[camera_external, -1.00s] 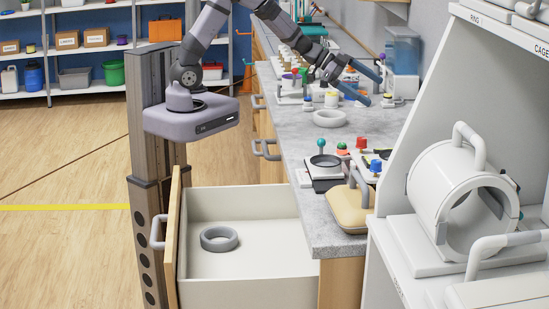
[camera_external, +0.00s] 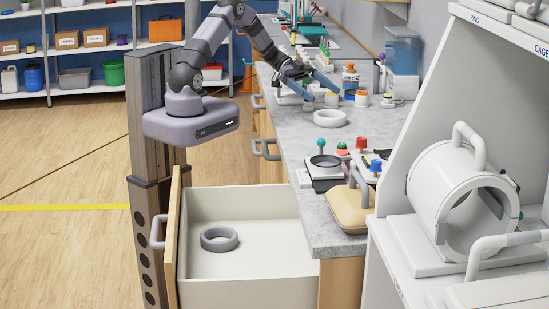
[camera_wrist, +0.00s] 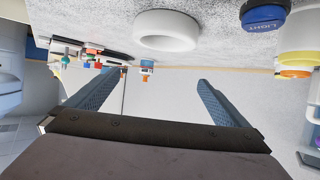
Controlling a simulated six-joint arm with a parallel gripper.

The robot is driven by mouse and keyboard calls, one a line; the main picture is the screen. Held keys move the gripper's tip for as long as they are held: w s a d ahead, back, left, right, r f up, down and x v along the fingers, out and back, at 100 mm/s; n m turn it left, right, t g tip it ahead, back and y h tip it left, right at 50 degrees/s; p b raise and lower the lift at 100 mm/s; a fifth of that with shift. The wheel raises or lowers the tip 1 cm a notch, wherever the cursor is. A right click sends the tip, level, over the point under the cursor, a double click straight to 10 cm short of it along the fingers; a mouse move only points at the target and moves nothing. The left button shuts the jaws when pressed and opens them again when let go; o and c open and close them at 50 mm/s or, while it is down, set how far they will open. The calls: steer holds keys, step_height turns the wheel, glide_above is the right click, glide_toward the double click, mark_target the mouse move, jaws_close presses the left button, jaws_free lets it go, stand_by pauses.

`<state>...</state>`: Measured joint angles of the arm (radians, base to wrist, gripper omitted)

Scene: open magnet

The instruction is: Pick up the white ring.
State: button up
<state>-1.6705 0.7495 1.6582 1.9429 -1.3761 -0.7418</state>
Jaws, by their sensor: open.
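The white ring (camera_external: 328,124) lies flat on the grey counter, toward its left edge. It also shows at the top of the wrist view (camera_wrist: 165,43), which looks upside down, with bare counter around it. My gripper (camera_external: 322,94) is open and empty, with blue fingers tilted down. It is behind the ring in the external view and apart from it. In the wrist view my gripper (camera_wrist: 160,82) shows its two fingers spread, with the ring above and beyond their tips.
Jars and bottles (camera_external: 349,82) stand behind the ring, close to my gripper. Control boxes with coloured knobs (camera_external: 325,172) and a beige case (camera_external: 347,210) stand in front. An open drawer (camera_external: 250,293) holds a grey ring (camera_external: 220,247). Counter around the white ring is clear.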

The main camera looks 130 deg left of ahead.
mark_target(319, 111)
steer(key=shift+f+p, duration=0.5)
steer(key=shift+f, duration=2.05)
steer(key=shift+f, duration=0.1)
steer(key=shift+f, duration=0.25)
steer(key=shift+p+x, duration=0.95)
steer(key=shift+x, duration=1.65)
steer(key=shift+a, duration=0.1)
steer(key=c, duration=1.1)
